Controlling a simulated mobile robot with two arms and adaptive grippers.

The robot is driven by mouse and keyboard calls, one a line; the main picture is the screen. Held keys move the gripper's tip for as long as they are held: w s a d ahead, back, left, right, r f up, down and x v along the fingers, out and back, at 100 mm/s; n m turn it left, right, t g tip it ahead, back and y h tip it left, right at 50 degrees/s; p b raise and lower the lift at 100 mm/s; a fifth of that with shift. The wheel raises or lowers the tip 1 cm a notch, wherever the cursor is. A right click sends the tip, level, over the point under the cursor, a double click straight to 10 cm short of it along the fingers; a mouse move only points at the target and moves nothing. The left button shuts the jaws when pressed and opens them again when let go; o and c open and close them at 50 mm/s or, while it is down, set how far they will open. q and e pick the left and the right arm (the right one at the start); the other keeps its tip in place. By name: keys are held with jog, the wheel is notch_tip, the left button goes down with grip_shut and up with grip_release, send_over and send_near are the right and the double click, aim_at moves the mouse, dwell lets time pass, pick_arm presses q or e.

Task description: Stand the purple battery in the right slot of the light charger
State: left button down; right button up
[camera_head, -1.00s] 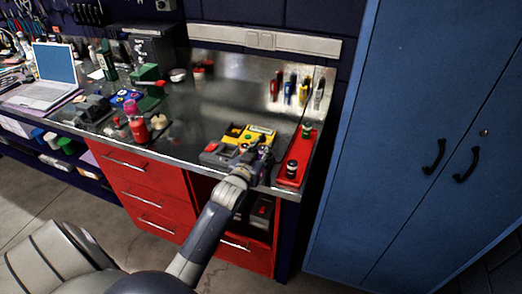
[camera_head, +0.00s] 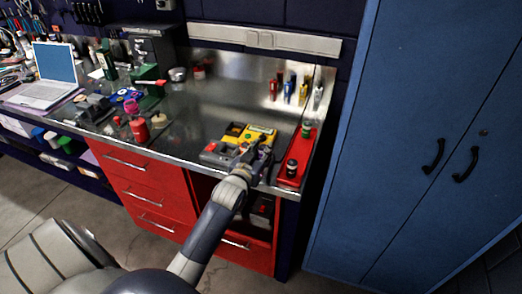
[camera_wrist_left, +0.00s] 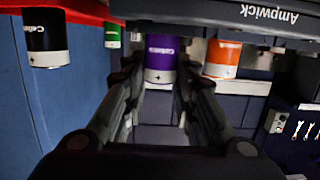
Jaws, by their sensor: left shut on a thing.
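The purple battery (camera_wrist_left: 163,62) is between the two fingers of my left gripper (camera_wrist_left: 160,95) in the wrist view, which shows things upside down. The gripper is shut on it. The dark charger edge (camera_wrist_left: 205,12), marked Ampwick, covers the battery's far end. An orange battery (camera_wrist_left: 222,58) stands at the charger beside the purple one. Whether the purple battery is seated in its slot or just in front is hidden. In the head view my left gripper (camera_head: 262,153) is over the bench's front right and covers the battery. My right gripper is not in view.
A red tray (camera_head: 287,182) at the bench's right edge holds a black battery (camera_head: 291,168) and a green one (camera_head: 306,131). A yellow case (camera_head: 262,133) is behind my left gripper. Bare metal bench (camera_head: 205,118) lies behind and left.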

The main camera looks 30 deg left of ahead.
aim_at(261, 152)
pick_arm(q)
jog(key=shift+f+b, duration=0.3)
jog(key=shift+f, duration=0.2)
jog(key=c, duration=1.6)
grip_release()
jog(key=shift+s, duration=0.1)
jog(key=shift+s+d+r+p, duration=0.15)
jog(key=shift+s+r+p, duration=0.05)
jog(key=shift+s+p, duration=0.45)
jog(key=shift+p+v, duration=1.25)
jog(key=shift+v, duration=0.75)
jog(key=p+v, duration=0.2)
jog(key=v, duration=0.3)
jog(key=shift+s+d+p, duration=0.1)
jog(key=shift+s+p, duration=0.15)
jog(key=shift+p, duration=0.15)
